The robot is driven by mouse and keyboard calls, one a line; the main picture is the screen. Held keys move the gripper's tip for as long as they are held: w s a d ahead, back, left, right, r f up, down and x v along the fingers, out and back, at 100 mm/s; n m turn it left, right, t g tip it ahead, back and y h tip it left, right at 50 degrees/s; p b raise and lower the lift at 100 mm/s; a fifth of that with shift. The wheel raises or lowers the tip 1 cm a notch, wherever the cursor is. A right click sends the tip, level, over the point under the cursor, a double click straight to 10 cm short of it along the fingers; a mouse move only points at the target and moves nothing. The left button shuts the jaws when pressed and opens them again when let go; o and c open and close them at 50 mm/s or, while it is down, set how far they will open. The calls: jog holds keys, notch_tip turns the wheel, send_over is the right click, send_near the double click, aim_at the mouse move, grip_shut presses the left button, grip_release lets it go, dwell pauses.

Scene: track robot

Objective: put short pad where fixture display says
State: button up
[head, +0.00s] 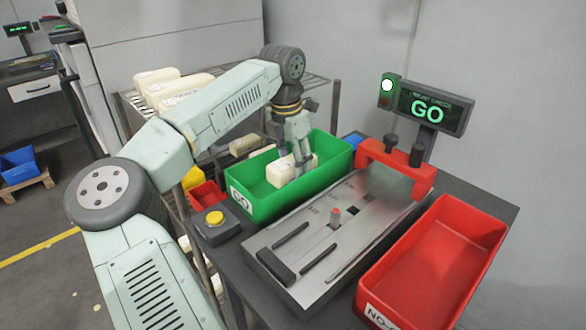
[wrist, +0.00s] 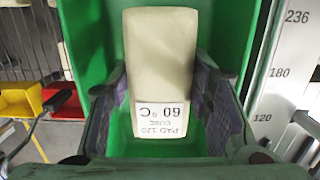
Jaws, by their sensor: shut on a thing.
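The fixture display (head: 427,109) reads GO in green, and a lamp beside it is lit white-green. A short cream pad (head: 287,171) is in my gripper (head: 293,165), inside the green bin (head: 240,207) labelled GO. In the wrist view the pad (wrist: 160,60) has a label reading PAD 120, CURE, 60 °C. Both fingers of my gripper (wrist: 162,95) are against the pad's sides, over the green bin's interior (wrist: 105,40). Whether the pad touches the bin floor is hard to tell.
The red bin (head: 384,244), labelled NO-something, is empty at the right. The grey gauge fixture (head: 335,262) with a red bridge (head: 395,170) lies between the bins. A yellow button (head: 214,218) is at the green bin's front left. Cream pads (head: 175,88) lie on a rack behind.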

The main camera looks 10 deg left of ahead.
aim_at(293, 171)
jog(key=shift+f, duration=1.55)
jog(key=o, duration=1.2)
jog(key=shift+o, duration=0.2)
jog(key=r, duration=0.8)
jog(key=s+a+r+b, duration=0.1)
jog(key=r, duration=0.3)
jog(key=shift+r, duration=0.15)
jog(key=shift+s, duration=0.1)
